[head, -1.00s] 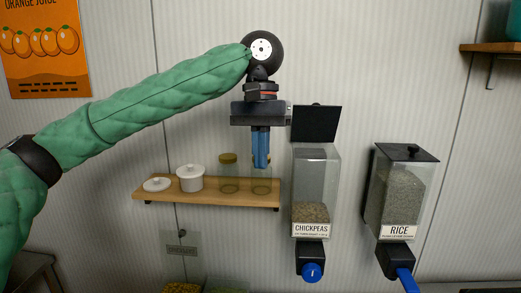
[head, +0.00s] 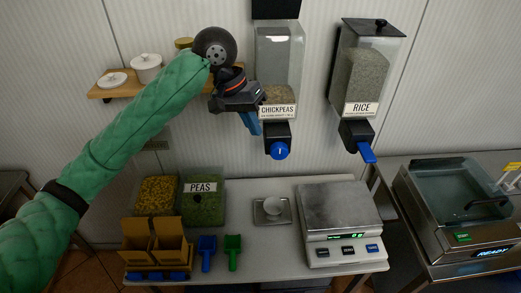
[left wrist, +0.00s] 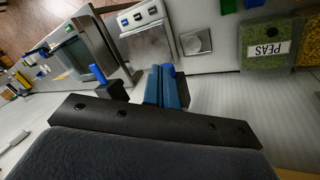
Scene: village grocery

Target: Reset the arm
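My left arm comes in from the left in the head view, in a green padded sleeve. Its gripper (head: 251,124) hangs in front of the wall, just left of the chickpeas dispenser (head: 280,95), with the blue fingers pointing down. In the left wrist view the two blue fingers (left wrist: 166,88) lie side by side, shut, with nothing visible between them. The gripper overlaps the dispenser's left edge in the head view; I cannot tell whether they touch. My right gripper is not in view.
The rice dispenser (head: 361,75) hangs to the right. A wooden shelf (head: 105,93) with white pots is behind my arm. Below, the counter (head: 262,262) holds a scale (head: 341,209), a small dish (head: 272,211), a peas container (head: 203,205), scoops and cardboard boxes.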

